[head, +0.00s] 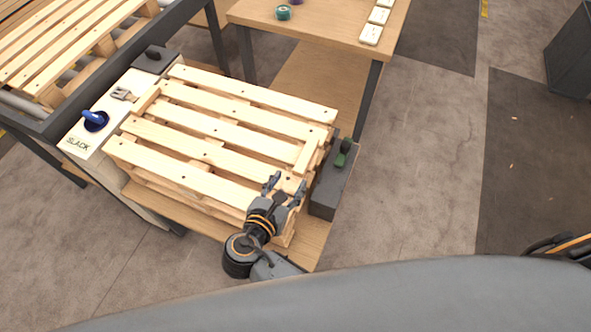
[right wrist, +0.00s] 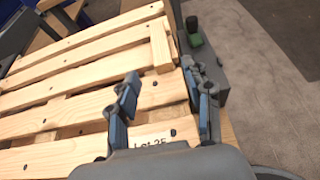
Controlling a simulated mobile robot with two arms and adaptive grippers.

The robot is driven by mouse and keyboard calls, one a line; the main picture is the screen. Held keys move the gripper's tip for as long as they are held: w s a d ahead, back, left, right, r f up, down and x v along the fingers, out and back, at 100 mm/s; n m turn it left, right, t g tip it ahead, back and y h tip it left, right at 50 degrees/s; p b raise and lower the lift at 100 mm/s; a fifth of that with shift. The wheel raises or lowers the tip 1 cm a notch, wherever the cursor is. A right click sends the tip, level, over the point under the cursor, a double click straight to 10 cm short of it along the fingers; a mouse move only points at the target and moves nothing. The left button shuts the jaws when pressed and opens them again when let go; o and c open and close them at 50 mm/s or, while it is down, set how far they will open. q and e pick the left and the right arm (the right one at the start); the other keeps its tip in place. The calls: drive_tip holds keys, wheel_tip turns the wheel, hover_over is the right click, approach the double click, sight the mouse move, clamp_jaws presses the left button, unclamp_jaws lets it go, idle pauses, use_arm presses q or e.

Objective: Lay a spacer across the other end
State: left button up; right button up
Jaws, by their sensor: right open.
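A pale wooden pallet (head: 215,128) lies on a low wooden-topped stand. A short wooden piece, seemingly a spacer (head: 306,156), lies across the slats near its right end; it also shows in the right wrist view (right wrist: 160,46). A similar short piece (head: 146,100) lies crosswise near the left end. My right gripper (head: 285,187) is open and empty over the near right corner of the pallet; its fingers (right wrist: 160,72) point towards the right-end piece, apart from it. Partly hidden lettering shows on the slat between the fingers. My left gripper is not in view.
A white panel marked SLACK with a blue knob (head: 95,121) is at the left. A wooden table (head: 330,30) stands behind. Open floor lies to the right.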

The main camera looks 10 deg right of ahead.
drive_tip(key=shift+v, duration=1.6)
